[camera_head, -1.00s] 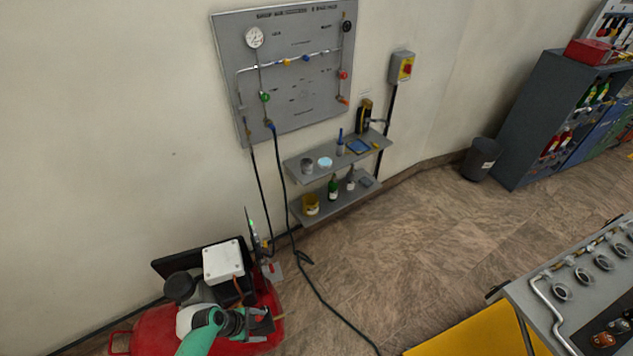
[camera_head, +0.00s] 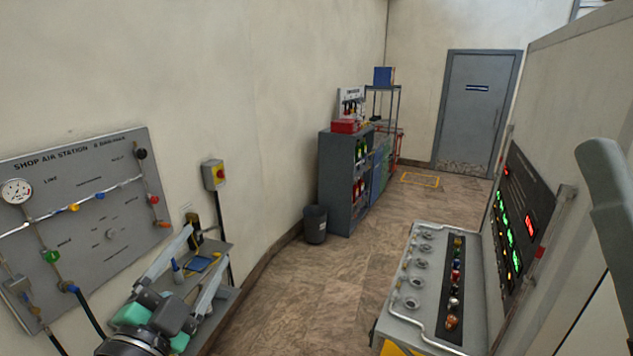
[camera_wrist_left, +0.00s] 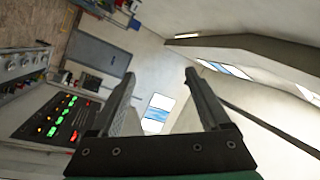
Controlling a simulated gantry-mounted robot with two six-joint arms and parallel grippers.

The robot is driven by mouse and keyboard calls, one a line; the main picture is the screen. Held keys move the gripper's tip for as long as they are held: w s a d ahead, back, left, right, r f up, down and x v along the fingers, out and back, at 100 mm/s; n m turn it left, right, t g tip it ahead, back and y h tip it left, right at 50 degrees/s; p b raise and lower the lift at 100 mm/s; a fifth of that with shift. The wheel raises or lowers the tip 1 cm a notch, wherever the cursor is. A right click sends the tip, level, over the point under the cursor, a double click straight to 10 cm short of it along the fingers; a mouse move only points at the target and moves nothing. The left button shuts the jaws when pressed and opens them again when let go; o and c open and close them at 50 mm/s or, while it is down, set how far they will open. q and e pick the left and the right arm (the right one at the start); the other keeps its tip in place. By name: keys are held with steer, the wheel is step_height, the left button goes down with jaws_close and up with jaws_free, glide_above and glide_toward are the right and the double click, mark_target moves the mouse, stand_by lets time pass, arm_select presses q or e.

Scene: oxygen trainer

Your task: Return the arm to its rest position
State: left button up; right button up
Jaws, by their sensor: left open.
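My left gripper (camera_head: 206,250) is at the lower left of the head view, in front of the wall shelf. Its two grey fingers are spread apart and point up and away, with nothing between them. In the left wrist view the gripper (camera_wrist_left: 160,74) also shows open and empty, with ceiling and a bright window behind the gap. My right gripper is not in view. The arm behind the left gripper is mostly cut off by the lower picture edge.
The shop air board (camera_head: 95,215) and shelf (camera_head: 222,250) are on the left wall. A grey console (camera_head: 393,312) and display panel (camera_head: 520,222) stand right. A bin (camera_head: 315,225) and cabinet (camera_head: 337,185) stand farther back. Floor between is clear.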

arm_select(q)
steer(key=s+r+n+t+y, duration=0.1)
steer(key=s+r+n+t, duration=0.8)
steer(key=s+r, duration=1)
step_height(320, 180, up, 18)
steer(key=w+n+g+p, duration=0.1)
steer(key=n+p, duration=0.1)
steer(key=p, duration=1.5)
steer(key=shift+d+f+n, duration=0.15)
steer(key=shift+d+n, duration=0.05)
steer(key=shift+n, duration=0.1)
